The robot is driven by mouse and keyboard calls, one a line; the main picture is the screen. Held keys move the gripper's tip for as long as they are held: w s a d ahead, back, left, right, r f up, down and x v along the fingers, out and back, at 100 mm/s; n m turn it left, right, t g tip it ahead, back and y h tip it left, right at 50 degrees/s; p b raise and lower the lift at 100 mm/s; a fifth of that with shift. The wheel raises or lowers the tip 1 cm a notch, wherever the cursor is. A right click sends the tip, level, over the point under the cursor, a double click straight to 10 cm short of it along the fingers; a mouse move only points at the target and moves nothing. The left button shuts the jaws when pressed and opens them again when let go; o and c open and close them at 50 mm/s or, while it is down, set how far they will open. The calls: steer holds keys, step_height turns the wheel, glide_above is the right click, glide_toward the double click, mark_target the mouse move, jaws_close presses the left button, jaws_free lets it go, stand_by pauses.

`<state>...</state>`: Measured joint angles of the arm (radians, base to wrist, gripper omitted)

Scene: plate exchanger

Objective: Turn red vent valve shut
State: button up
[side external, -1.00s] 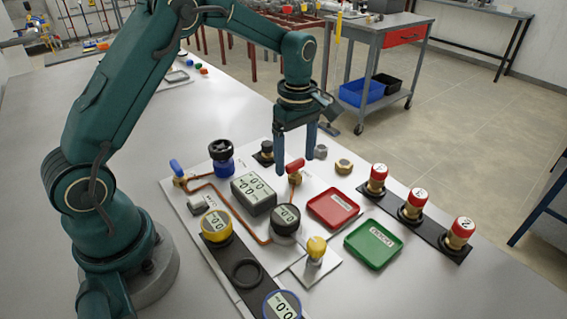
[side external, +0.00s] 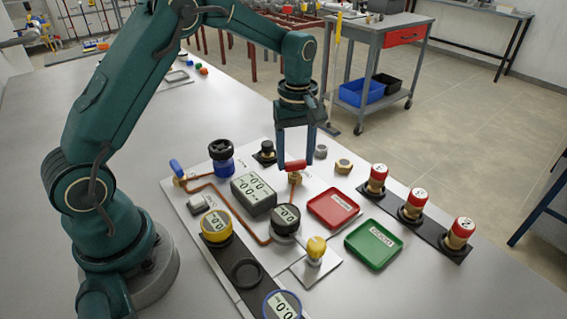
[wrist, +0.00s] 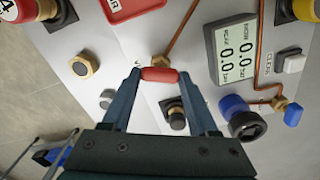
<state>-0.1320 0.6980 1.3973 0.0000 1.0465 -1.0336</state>
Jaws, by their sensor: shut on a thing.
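The red vent valve handle (side external: 295,165) sits on a brass body (side external: 294,178) at the end of the copper pipe, at the back of the white panel. My gripper (side external: 296,164) is lowered over it from above. In the wrist view the red handle (wrist: 160,75) lies crosswise between my two fingertips (wrist: 159,74), which are shut on its two ends. In the side view the handle lies level, running left to right.
A black knob (side external: 267,148) and a grey cap (side external: 321,152) stand close to the valve. A digital display (side external: 254,194), a blue-handled valve (side external: 177,168), a black gauge (side external: 286,219) and a red tray (side external: 333,208) are nearby. Red-topped cylinders (side external: 416,200) stand at the right.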

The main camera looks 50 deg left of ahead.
mark_target(295, 162)
steer(key=m, duration=0.6)
steer(key=shift+m, duration=0.3)
steer(key=m, duration=0.6)
steer(key=shift+r+m, duration=0.1)
steer(key=shift+m, duration=0.2)
steer(key=o, duration=1.4)
steer(key=shift+r, duration=2.55)
